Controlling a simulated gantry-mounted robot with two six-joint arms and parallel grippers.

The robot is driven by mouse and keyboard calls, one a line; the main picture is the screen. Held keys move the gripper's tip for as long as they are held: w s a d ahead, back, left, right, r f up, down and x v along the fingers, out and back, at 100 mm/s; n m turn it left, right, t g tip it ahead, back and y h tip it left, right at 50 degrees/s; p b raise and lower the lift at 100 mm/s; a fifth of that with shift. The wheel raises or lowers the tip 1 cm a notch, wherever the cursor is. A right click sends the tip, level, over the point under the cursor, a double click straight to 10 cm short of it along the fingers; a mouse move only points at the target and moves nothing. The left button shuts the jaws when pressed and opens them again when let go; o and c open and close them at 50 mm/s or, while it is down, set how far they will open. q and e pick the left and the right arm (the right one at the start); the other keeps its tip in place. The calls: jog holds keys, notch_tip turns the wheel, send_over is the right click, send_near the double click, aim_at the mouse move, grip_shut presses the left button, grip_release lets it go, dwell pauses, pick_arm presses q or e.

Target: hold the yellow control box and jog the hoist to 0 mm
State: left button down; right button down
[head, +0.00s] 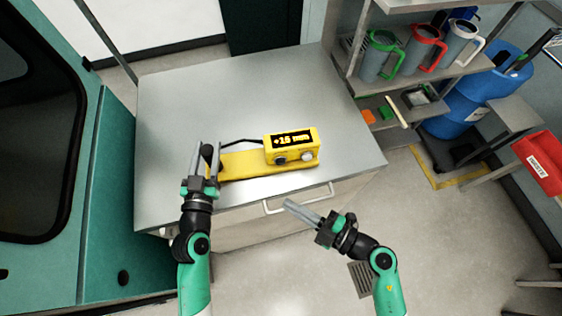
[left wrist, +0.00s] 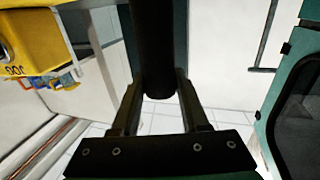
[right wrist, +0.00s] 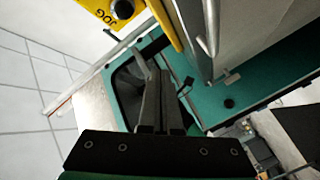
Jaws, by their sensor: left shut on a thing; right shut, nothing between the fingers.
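The yellow control box (head: 271,144) sits on a yellow base plate (head: 240,166) on the grey worktop. Its dark display (head: 291,140) reads about "+25", too small to be sure. Its front has a black knob (head: 280,161) and a pale round one (head: 307,156). My left gripper (head: 206,158) is shut on a black upright handle (left wrist: 156,50) at the plate's left end. My right gripper (head: 290,205) is shut and empty, in front of the worktop edge, apart from the box. The right wrist view shows the box's black button (right wrist: 122,9) beside "JOG" lettering.
The worktop (head: 190,95) is clear behind the box. A drawer handle (head: 298,199) sticks out below its front edge. A shelf with several mugs (head: 420,48), a blue barrel (head: 462,110) and a red bin (head: 540,160) stand right. A teal cabinet (head: 105,190) stands left.

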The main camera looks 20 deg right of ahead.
jog(key=shift+s+d+f, duration=0.2)
jog(key=shift+f, duration=0.1)
send_near(278, 165)
jog(key=shift+w+a+f, duration=0.1)
jog(key=shift+w+a, duration=0.4)
jog(key=shift+a, duration=0.35)
jog(key=shift+w+a+f, duration=0.1)
jog(key=shift+w+a, duration=0.45)
jog(key=shift+a, duration=0.25)
jog(key=shift+w+a, duration=0.5)
jog(key=shift+a, duration=0.35)
jog(key=shift+w, duration=0.4)
jog(key=shift+w+d, duration=0.1)
jog(key=shift+w, duration=0.5)
dwell(0.8)
dwell(0.5)
jog(key=shift+s, duration=1.05)
